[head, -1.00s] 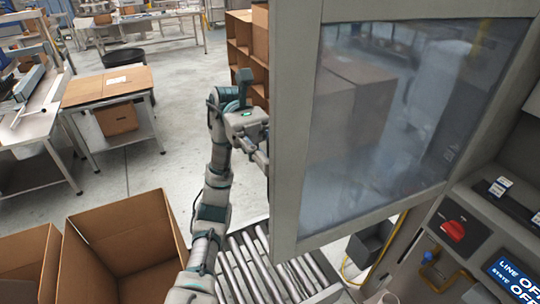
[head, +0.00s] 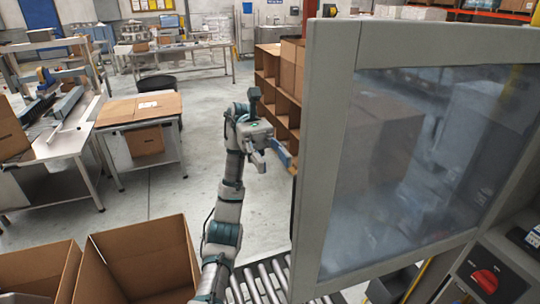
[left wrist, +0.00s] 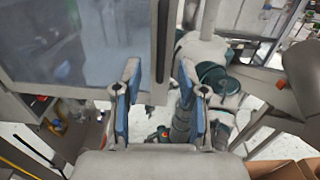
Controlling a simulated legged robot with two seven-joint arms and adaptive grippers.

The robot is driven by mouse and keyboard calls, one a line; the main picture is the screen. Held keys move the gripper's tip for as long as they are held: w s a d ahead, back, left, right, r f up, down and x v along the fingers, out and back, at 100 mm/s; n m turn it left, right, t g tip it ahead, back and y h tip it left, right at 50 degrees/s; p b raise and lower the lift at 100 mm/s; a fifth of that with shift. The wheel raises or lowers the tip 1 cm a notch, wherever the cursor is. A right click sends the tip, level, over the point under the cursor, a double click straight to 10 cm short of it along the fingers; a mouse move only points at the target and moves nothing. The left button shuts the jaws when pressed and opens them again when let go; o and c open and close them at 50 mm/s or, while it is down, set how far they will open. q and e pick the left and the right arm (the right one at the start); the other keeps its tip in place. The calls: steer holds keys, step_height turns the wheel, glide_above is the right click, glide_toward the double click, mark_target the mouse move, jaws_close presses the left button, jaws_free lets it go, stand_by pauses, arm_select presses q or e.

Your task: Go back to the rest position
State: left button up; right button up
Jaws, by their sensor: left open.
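My left arm reaches up through the middle of the head view, and my left gripper (head: 278,156) is at its end beside the left edge of the grey-framed glazed door (head: 322,165). Its blue finger pad shows just left of the door edge. In the left wrist view the two blue-padded fingers (left wrist: 162,105) stand apart with nothing between them. The same door (left wrist: 85,50) fills the upper left there, with a dark vertical handle bar (left wrist: 164,40) beyond the fingers. The fingers look clear of it, though the exact gap cannot be told. My right gripper is out of sight.
Open cardboard boxes (head: 140,262) stand at lower left beside a roller conveyor (head: 262,282). A control panel with a red switch (head: 486,281) is at lower right. A worktable (head: 140,109) and a cardboard shelf unit (head: 283,103) stand farther back. Open floor lies left of my arm.

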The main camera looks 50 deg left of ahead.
arm_select(q)
steer(key=shift+w+a, duration=0.15)
steer(key=shift+a, duration=0.35)
